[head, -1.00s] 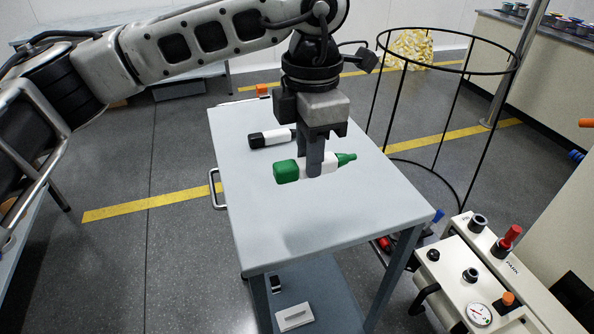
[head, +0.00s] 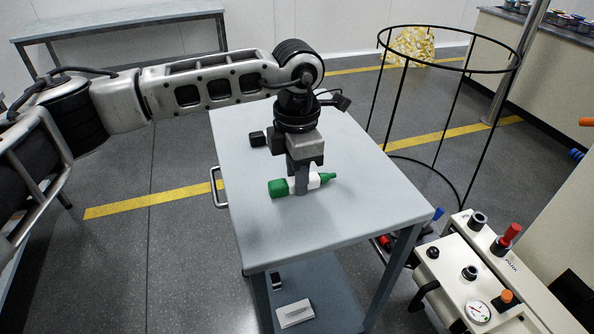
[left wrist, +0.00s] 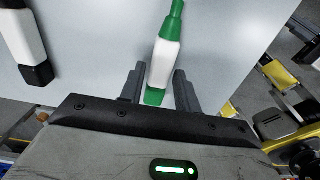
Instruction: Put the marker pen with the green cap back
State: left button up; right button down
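The green marker pen (head: 314,181) has a white body, a broad green end and a green tapered tip. It lies level, just over or on the pale blue cart top (head: 300,226); I cannot tell whether it touches. In the left wrist view the marker (left wrist: 164,58) sits between the two fingers (left wrist: 160,88), tip pointing away. A second marker, with a black cap (head: 257,139), lies further back, mostly hidden behind the gripper; it also shows in the left wrist view (left wrist: 25,38). My right gripper is not in view.
The front of the cart top is clear. A black wire hoop frame (head: 378,95) stands behind right of the cart. A cream machine with a gauge (head: 479,311) stands at front right. A white block (head: 295,314) lies on the lower shelf.

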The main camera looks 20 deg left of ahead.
pick_arm(q)
jog(key=shift+o, duration=0.5)
jog(key=shift+f, duration=0.15)
notch_tip(320, 180, up, 16)
jog(key=shift+w+b, duration=0.25)
jog(key=shift+b, duration=0.1)
